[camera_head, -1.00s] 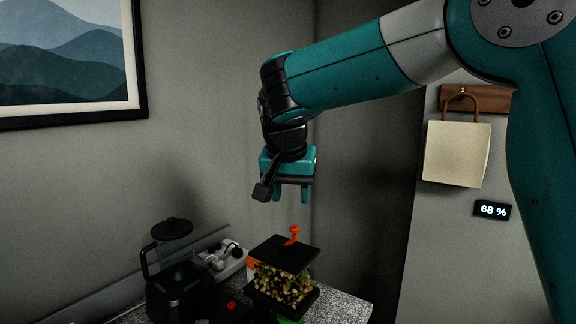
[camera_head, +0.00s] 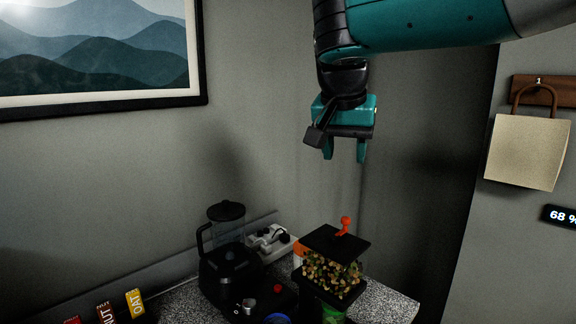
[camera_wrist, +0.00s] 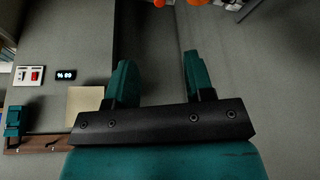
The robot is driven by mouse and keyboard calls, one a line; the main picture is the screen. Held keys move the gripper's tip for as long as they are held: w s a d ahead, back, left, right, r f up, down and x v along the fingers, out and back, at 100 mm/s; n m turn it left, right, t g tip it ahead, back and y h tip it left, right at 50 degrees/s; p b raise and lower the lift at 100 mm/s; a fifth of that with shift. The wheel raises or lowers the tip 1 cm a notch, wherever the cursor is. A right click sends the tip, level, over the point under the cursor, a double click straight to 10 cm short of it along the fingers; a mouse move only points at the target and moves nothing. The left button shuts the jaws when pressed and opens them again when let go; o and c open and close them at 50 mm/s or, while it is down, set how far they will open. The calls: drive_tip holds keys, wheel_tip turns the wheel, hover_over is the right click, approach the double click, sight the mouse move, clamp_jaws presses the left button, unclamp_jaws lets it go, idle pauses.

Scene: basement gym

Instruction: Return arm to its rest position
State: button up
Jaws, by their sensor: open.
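My gripper (camera_head: 344,150) hangs from the teal arm at the upper right of the head view, fingers pointing down. It is open, with nothing between its fingers. It is in the air above a dispenser (camera_head: 333,272) with a black lid, an orange-red knob and mixed nut-like contents, clear of the knob. In the wrist view the two teal fingers (camera_wrist: 155,80) stand apart, with grey wall and a dark strip behind them.
Small labelled boxes (camera_head: 135,302) sit at lower left. A framed mountain picture (camera_head: 100,100) and a beige bag (camera_head: 527,150) hang on the walls.

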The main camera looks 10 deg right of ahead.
drive_tip(key=s+a+f+n+g+y, duration=0.1)
drive_tip(key=s+f+n, duration=0.3)
drive_tip(key=s, duration=0.4)
drive_tip(key=s+a+f+n+g+y, duration=0.1)
drive_tip(key=s+a+f+n+y, duration=0.1)
drive_tip(key=s+f+n, duration=0.3)
drive_tip(key=s+a+f+n+g+y, duration=0.1)
drive_tip(key=s+f+n, duration=0.4)
drive_tip(key=s, duration=0.8)
drive_tip(key=a+y, duration=0.1)
drive_tip(key=y, duration=0.1)
drive_tip(key=shift+a+f+g+y, duration=0.25)
drive_tip(key=shift+a+g+y, duration=0.05)
